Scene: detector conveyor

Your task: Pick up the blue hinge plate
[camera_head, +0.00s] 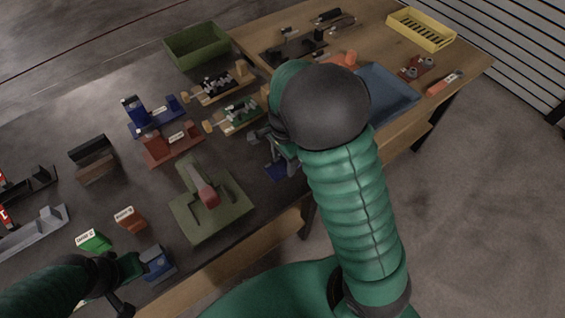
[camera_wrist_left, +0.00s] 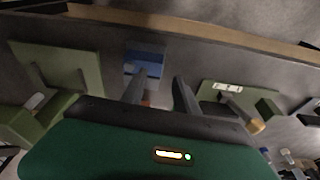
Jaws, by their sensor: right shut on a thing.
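The blue hinge plate (camera_head: 278,171) is at the near edge of the dark table, right of the large green fixture. My right gripper (camera_head: 279,155) is shut on it from above; the fingers and arm hide part of the plate. My left gripper (camera_head: 137,268) is low at the left, beside a blue block (camera_head: 160,265). In the left wrist view its two fingers (camera_wrist_left: 160,92) stand apart, with a blue piece (camera_wrist_left: 145,58) beyond them. I cannot tell whether that piece is the plate or the block.
The large green fixture (camera_head: 183,213) with a red handle stands left of the plate. A smaller green fixture (camera_head: 238,112) with a label is behind it. Small green (camera_head: 93,240) and red (camera_head: 130,219) blocks lie near my left gripper. A green bin (camera_head: 196,46) stands at the back.

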